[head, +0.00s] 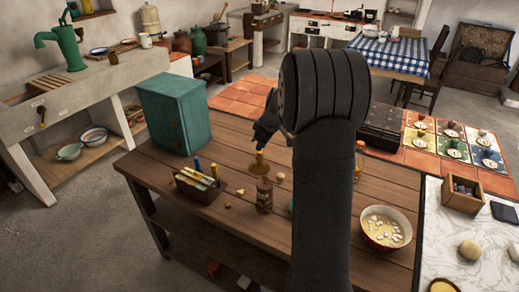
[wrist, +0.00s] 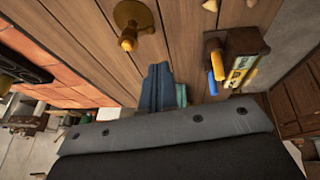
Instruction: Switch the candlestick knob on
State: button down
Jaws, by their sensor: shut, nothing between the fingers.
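The brass candlestick (head: 258,165) stands on the wooden table in the head view, just below my gripper (head: 257,141). In the wrist view the candlestick (wrist: 131,16) is at the top, left of centre, with a round base and an orange-brass upright part. I cannot tell for sure which part is its knob, or whether it is on. In the wrist view my gripper (wrist: 158,72) is shut and empty, its tips a little apart from the candlestick in the picture. My arm hides part of the table in the head view.
A crate with coloured sticks (head: 200,186) stands left of the candlestick, and a brown bottle (head: 264,196) in front of it. A teal box (head: 172,112) is at the table's back left. A bowl (head: 385,228) stands to the right. Small pale pieces lie around the table's middle.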

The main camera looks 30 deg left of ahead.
send_near(254, 166)
jog(key=x, duration=0.5)
jog(key=shift+s+a, duration=0.1)
jog(key=shift+a, duration=0.3)
jog(key=shift+w+a+f, duration=0.1)
jog(key=shift+w+f, duration=0.15)
jog(key=shift+f, duration=0.35)
jog(key=shift+s+f+n+t, duration=0.15)
jog(key=shift+s+t, duration=0.05)
jog(key=shift+t, duration=0.6)
jog(key=shift+s+f+n+t, duration=0.15)
jog(key=shift+t, duration=0.65)
jog(key=shift+s+f, duration=0.1)
jog(key=shift+f, duration=0.1)
jog(key=shift+s+f, duration=0.25)
jog(key=shift+f, duration=0.3)
jog(key=shift+s+f, duration=0.2)
jog(key=shift+f, duration=0.35)
jog(key=shift+r, duration=0.15)
jog(key=shift+r, duration=0.7)
